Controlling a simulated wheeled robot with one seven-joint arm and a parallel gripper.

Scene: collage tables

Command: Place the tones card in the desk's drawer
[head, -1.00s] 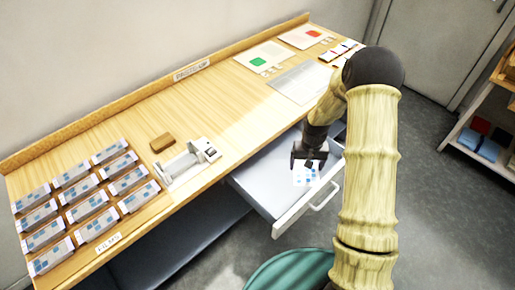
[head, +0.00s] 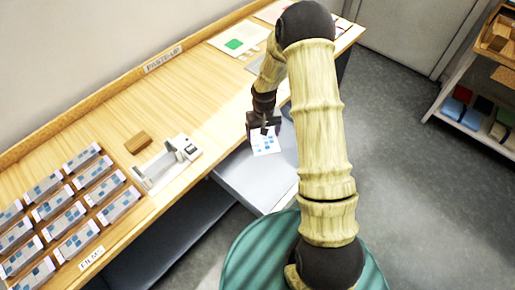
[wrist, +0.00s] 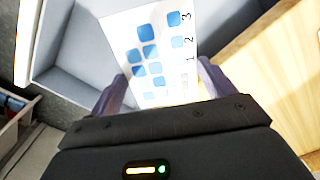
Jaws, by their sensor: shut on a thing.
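The tones card (head: 265,141) is white with blue squares. My gripper (head: 263,122) is shut on one end of it and holds it over the open desk drawer (head: 243,184). In the wrist view the card (wrist: 141,28) stands out between the two fingers (wrist: 162,88), with blue squares and small numbers on it. The grey drawer interior (wrist: 78,58) lies behind and below the card there. My arm and base hide the right part and front of the drawer in the head view.
The wooden desk (head: 190,95) carries several blue-patterned card blocks (head: 73,242) at the left, a brown block (head: 138,142) and a grey-white device (head: 168,163). A shelf unit (head: 470,122) stands at the right.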

